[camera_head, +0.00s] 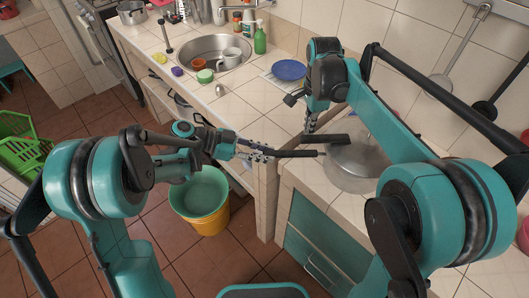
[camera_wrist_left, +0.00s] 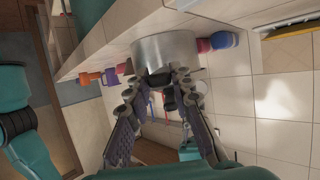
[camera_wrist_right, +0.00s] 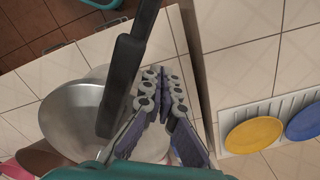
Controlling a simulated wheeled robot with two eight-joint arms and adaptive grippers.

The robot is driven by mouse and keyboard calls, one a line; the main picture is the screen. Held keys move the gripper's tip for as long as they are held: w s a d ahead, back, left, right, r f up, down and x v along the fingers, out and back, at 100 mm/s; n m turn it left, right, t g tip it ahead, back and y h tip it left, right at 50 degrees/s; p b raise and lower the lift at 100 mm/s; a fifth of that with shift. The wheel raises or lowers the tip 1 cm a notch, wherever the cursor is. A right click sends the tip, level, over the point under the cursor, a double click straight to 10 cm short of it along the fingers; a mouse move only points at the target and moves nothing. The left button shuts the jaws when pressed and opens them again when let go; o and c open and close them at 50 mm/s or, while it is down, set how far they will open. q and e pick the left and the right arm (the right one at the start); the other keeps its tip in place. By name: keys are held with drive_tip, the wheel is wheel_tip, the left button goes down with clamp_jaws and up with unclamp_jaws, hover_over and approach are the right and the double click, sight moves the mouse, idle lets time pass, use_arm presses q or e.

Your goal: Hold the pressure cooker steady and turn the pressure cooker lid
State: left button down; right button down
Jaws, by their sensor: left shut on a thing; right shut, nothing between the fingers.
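The silver pressure cooker (camera_head: 350,176) stands on the tiled counter at the right of the head view; my right arm hides part of it. Its lower black handle (camera_head: 300,154) points left, and my left gripper (camera_head: 266,153) is shut on it. The left wrist view shows the cooker's metal side (camera_wrist_left: 165,52) just beyond the fingertips. The lid's black handle (camera_head: 328,140) lies a little behind the lower one in the head view. My right gripper (camera_head: 309,128) is shut and empty beside this lid handle, which crosses the right wrist view (camera_wrist_right: 122,85); I cannot tell whether they touch.
A tiled wall with hanging utensils (camera_head: 440,84) stands behind the cooker. A blue plate (camera_head: 289,69) sits in a rack behind my right gripper. A sink (camera_head: 210,55) with cups is further back left. A yellow bucket (camera_head: 208,217) stands on the floor.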

sight(311, 139)
drive_tip(key=shift+s, duration=0.2)
drive_tip(key=shift+s+a, duration=0.2)
drive_tip(key=shift+s, duration=0.75)
drive_tip(key=shift+s, duration=0.15)
drive_tip(key=shift+s, duration=1)
drive_tip(key=shift+s, duration=0.1)
drive_tip(key=shift+s, duration=1)
drive_tip(key=shift+s+d, duration=0.1)
drive_tip(key=shift+s, duration=0.05)
drive_tip(key=shift+s+d, duration=0.25)
drive_tip(key=shift+s, duration=0.7)
